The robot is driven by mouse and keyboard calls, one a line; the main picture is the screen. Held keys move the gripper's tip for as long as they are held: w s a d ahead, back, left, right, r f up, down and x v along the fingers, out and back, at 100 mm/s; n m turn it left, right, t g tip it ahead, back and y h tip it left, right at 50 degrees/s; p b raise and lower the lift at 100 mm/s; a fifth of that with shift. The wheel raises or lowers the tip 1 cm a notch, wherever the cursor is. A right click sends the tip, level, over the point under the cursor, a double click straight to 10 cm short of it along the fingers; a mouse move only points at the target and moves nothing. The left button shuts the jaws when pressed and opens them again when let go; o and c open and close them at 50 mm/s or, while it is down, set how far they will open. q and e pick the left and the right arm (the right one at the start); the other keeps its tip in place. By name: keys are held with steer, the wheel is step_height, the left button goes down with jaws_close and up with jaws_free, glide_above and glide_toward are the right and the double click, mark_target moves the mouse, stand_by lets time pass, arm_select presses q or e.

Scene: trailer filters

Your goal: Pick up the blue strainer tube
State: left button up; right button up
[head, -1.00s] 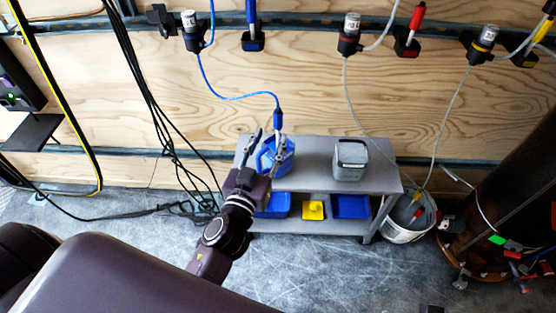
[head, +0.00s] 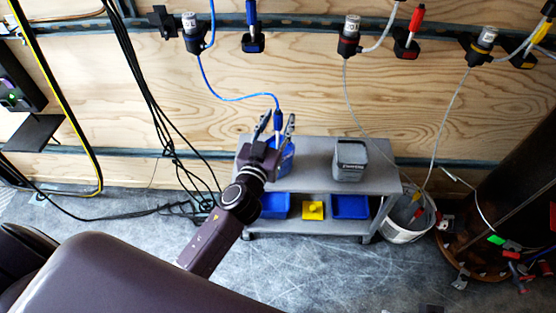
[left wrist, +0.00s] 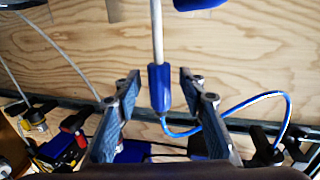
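The blue strainer tube has a blue fitting (head: 278,121) and hangs on a thin blue hose (head: 240,97) against the plywood wall. In the left wrist view its blue fitting (left wrist: 159,90) and pale tube (left wrist: 157,35) show between the fingers. My left gripper (head: 279,118) is open around the tube, one finger on each side. The left wrist view shows a gap between each fingertip and the fitting (left wrist: 160,80). The tube's lower end is hidden in the head view behind the gripper and the blue container (head: 287,162). My right gripper is not in view.
A grey cart (head: 315,178) stands below, with a grey container (head: 350,160) on top and blue bins (head: 351,206) underneath. A white bucket (head: 404,234) stands to its right. Black cables (head: 150,90) hang on the left. Other filters (head: 349,38) and hoses line the wall.

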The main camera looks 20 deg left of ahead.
arm_select(q)
steer(key=shift+c, duration=0.4)
jaws_close()
steer(key=shift+r, duration=0.15)
